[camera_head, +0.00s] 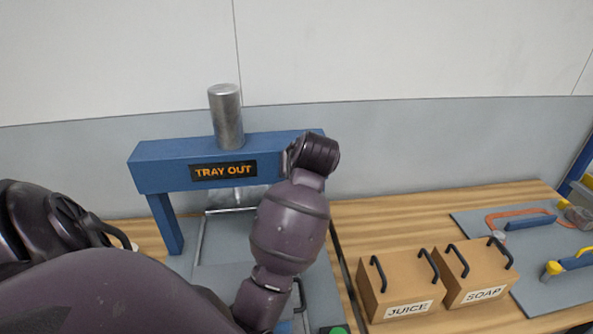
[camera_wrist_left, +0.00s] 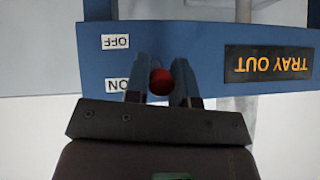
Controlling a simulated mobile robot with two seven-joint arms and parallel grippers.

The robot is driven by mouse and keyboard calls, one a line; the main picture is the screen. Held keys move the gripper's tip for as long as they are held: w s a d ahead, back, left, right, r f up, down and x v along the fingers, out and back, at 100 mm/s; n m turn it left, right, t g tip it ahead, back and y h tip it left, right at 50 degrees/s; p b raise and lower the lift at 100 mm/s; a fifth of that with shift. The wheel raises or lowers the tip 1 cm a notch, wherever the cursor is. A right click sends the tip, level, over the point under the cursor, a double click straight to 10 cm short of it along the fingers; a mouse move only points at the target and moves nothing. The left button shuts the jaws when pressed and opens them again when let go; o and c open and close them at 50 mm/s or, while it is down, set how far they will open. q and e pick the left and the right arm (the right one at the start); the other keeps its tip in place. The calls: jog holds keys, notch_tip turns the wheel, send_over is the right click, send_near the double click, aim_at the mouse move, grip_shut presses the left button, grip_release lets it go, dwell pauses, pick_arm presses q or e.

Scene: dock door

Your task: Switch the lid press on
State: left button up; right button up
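The lid press (camera_head: 160,170) is a blue frame with a metal cylinder on top and a "TRAY OUT" display. My left arm crosses in front of its right side and hides the left gripper in the head view. In the left wrist view, where the lettering is upside down, a red knob (camera_wrist_left: 160,82) sits between the fingers of my left gripper (camera_wrist_left: 160,75). Both fingers lie close against it, and I see no clear gap. The ON label (camera_wrist_left: 118,85) is about level with the knob in the picture; the OFF label (camera_wrist_left: 115,41) is farther from the gripper body. My right gripper is not in view.
A juice box (camera_head: 400,285) and a soap box (camera_head: 475,275), both with black handles, stand on the wooden bench right of the press. A grey mat (camera_head: 530,240) with tools lies farther right. Some bare bench shows behind the boxes.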

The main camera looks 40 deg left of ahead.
pick_arm(q)
jog(key=o, duration=0.4)
jog(key=v, duration=1.1)
jog(key=shift+f, duration=0.1)
dwell(0.4)
